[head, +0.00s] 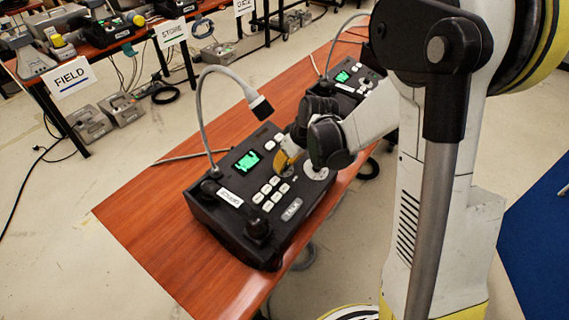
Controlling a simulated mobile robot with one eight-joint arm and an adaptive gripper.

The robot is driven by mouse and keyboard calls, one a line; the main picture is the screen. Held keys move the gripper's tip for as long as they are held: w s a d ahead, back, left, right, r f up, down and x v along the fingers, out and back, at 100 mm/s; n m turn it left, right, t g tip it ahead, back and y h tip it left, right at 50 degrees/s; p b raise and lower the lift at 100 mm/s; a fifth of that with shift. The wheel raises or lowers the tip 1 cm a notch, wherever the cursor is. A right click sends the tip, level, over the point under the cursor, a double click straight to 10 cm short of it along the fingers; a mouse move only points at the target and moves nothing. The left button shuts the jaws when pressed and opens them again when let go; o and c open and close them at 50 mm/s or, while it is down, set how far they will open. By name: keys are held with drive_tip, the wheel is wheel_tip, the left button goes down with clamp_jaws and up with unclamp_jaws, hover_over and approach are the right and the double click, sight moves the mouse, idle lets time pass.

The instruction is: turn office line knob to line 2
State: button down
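The paging phone (218,212) is a black console on the wooden table in the head view. It has a lit green screen (247,161), white buttons, a TALK key (291,209) and a gooseneck microphone (261,106). A small label (230,197) on it looks like OFFICE but is hard to read. My gripper (287,159) is low over the console's far right part, with a yellow finger beside the buttons. A round white dial plate (316,173) shows just below the gripper. The line knob itself cannot be made out, and contact is unclear. The finger gap is hidden.
A second black phone (346,83) with a green screen stands further along the same table (150,215), behind my gripper. Other tables with phones and signs reading FIELD (70,78) and STORE (171,33) stand at the back left. The table's near left end is bare.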

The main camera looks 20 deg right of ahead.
drive_tip(key=m, duration=0.5)
drive_tip(key=shift+m+h, duration=0.3)
drive_tip(key=shift+h, duration=0.1)
idle(0.3)
drive_tip(key=c, duration=1.5)
unclamp_jaws()
drive_tip(key=v, duration=1.2)
